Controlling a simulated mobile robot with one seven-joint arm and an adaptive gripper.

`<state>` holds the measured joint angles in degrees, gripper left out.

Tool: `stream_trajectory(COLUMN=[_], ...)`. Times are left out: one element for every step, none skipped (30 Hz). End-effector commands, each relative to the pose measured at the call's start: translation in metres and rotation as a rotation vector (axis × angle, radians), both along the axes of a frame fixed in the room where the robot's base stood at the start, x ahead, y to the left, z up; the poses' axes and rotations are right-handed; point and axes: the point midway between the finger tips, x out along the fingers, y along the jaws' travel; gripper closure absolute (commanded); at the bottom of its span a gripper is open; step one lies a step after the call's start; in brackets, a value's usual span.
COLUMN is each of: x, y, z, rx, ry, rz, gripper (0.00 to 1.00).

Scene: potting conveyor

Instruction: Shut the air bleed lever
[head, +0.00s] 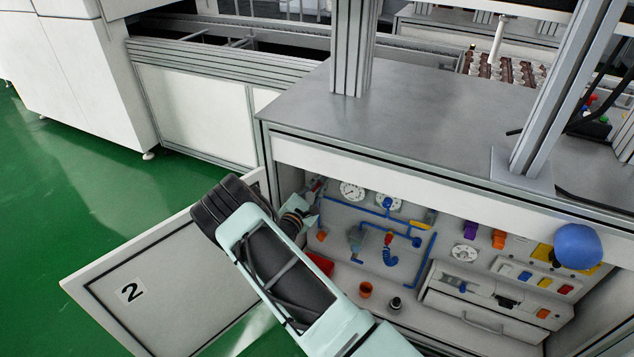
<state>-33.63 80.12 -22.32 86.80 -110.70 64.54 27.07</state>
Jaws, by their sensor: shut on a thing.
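My gripper (315,190) reaches into the open cabinet at the upper left of the blue-piped panel (345,215). It is shut on a small part there, which I take to be the air bleed lever. Its fingers and the lever are small and largely hidden by my wrist, so the lever's angle cannot be made out. A little red shows at the fingertips.
The cabinet door (150,290), marked 2, stands open at the left, close to my arm. Gauges (351,192), blue pipes (433,262) and an orange knob (322,236) are near my gripper. A red cup (366,290) stands on the cabinet floor. A grey worktop (420,110) overhangs.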

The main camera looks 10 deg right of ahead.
Motion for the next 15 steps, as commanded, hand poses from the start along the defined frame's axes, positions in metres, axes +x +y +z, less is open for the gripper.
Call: stream_trajectory(x=[-0.001,-0.002,-0.003,-0.004,-0.004,-0.005,-0.006,-0.006,-0.007,-0.007,-0.008,-0.008,-0.009,-0.009,-0.010], y=[-0.002,-0.003,-0.004,-0.005,-0.005,-0.006,-0.007,-0.008,-0.009,-0.009,-0.010,-0.011,-0.011,-0.012,-0.013], z=[-0.002,-0.003,-0.004,-0.005,-0.006,-0.007,-0.008,-0.009,-0.011,-0.012,-0.013,-0.014,-0.015,-0.017,-0.018], rx=[0.035,0.058,0.088,0.111,0.134,0.165,0.188,0.211,0.242,0.266,0.288,0.319,0.343,0.365,0.396], ry=[-0.025,-0.041,-0.064,-0.080,-0.096,-0.119,-0.136,-0.152,-0.175,-0.192,-0.209,-0.231,-0.248,-0.265,-0.287], rz=[0.001,0.001,0.000,0.001,0.001,0.001,0.001,0.001,0.001,0.001,0.000,0.000,0.000,0.000,0.000], gripper=[1.00,1.00,1.00,1.00,1.00,1.00,1.00,1.00,1.00,1.00,1.00,1.00,1.00,1.00,1.00])
